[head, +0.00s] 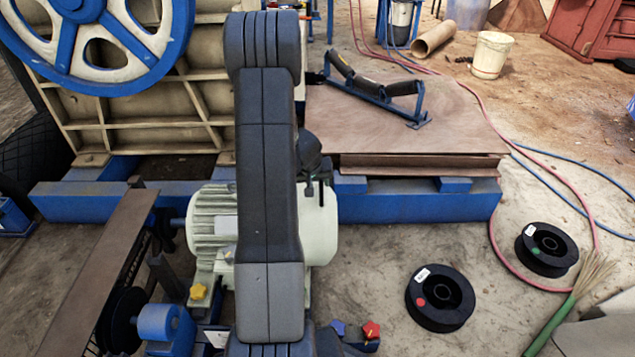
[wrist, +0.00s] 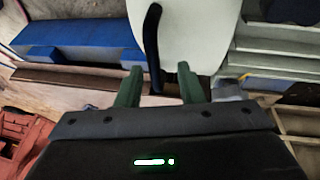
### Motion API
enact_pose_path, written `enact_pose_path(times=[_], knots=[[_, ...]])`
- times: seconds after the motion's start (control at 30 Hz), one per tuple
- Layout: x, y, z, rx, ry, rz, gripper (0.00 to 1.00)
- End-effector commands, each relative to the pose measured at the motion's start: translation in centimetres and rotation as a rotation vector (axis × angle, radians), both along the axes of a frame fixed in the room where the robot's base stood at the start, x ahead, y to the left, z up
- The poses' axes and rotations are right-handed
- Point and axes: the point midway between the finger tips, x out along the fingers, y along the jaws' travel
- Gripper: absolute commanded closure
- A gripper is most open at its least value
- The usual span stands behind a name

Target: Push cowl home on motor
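The motor (head: 212,222) is cream with cooling fins and stands behind my arm in the head view. A smooth, rounded cream cover, seemingly the cowl (head: 323,233), is at its right end; my arm hides where they meet. In the wrist view a smooth white surface (wrist: 190,30), probably the cowl, lies beyond my fingers. A dark curved bar (wrist: 151,45) stands in front of it. My gripper (wrist: 158,82) has its two green fingers apart. The bar's lower end shows between them, with gaps either side. In the head view my gripper is small and dark near the cover's top.
A blue beam (head: 415,205) and stacked brown sheets (head: 450,135) lie behind the motor. A blue flywheel (head: 100,45) is at upper left. Black spools (head: 440,298) (head: 546,249) lie on the floor to the right. Yellow (head: 198,291) and red (head: 371,330) knobs show low down.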

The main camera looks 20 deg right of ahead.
Motion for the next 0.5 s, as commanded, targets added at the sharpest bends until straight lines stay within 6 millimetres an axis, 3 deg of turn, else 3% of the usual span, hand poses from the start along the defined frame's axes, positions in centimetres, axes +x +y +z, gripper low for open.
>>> enact_pose_path(times=[0.5], knots=[[-3.2,2.9,9.6,0.0,-0.003,0.003,0.66]])
